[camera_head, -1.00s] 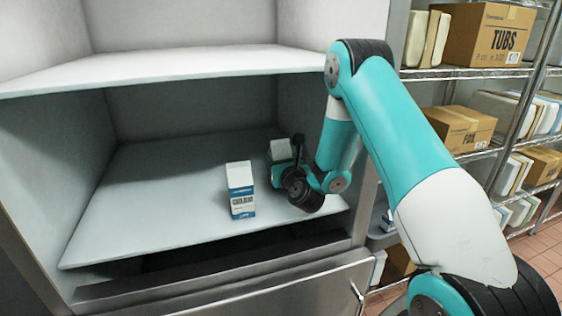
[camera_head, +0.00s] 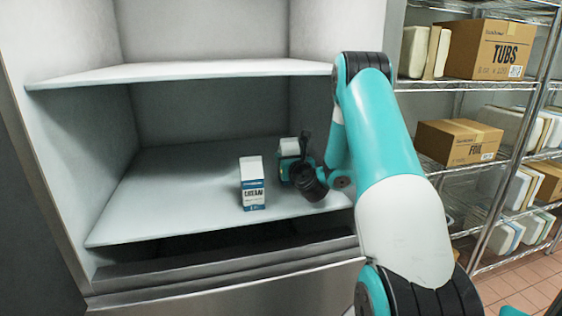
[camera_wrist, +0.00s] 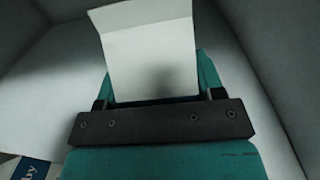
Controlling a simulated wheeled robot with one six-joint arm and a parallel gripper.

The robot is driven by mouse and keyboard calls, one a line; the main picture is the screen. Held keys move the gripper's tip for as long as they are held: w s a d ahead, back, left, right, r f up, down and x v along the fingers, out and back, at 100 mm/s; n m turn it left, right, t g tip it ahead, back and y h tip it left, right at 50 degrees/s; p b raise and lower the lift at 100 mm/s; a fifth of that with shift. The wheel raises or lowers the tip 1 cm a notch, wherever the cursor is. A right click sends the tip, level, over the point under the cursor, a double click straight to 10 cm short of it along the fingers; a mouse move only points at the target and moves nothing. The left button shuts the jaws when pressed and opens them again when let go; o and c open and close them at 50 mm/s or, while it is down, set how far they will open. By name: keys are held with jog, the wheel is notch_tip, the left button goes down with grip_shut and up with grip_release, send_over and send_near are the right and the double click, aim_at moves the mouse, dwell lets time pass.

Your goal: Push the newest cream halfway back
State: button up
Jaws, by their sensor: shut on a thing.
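One cream carton (camera_head: 252,184), white with a blue label band, stands upright on the lower shelf near its front, left of my gripper. My gripper (camera_head: 290,158) reaches into the lower compartment, deeper than that carton, and is shut on a second white carton (camera_head: 289,144). In the wrist view the held carton (camera_wrist: 150,50) shows its plain white face and folded top between the teal fingers. Its label is hidden, and I cannot tell if its base touches the shelf. A corner of the labelled carton (camera_wrist: 30,168) shows at the lower left there.
The lower shelf (camera_head: 165,205) is bare to the left and behind. The upper shelf (camera_head: 180,72) hangs above my gripper, and the cabinet's right wall is close. A wire rack with boxes, such as the TUBS box (camera_head: 490,45), stands at right.

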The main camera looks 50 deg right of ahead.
jog(key=shift+r+p+x, duration=0.1)
jog(key=shift+p+x, duration=0.8)
jog(key=shift+p, duration=0.3)
jog(key=shift+r+p+x, duration=0.15)
jog(key=shift+p+x, duration=0.7)
jog(key=shift+p, duration=0.35)
jog(key=p+x, duration=0.4)
jog(key=shift+w+d+p, duration=0.1)
jog(key=shift+d+p, duration=0.15)
jog(key=shift+p, duration=0.15)
jog(key=shift+f, duration=0.5)
jog(key=o, duration=1.4)
jog(key=shift+o, duration=0.2)
jog(key=shift+f, duration=0.15)
jog(key=shift+b, duration=0.35)
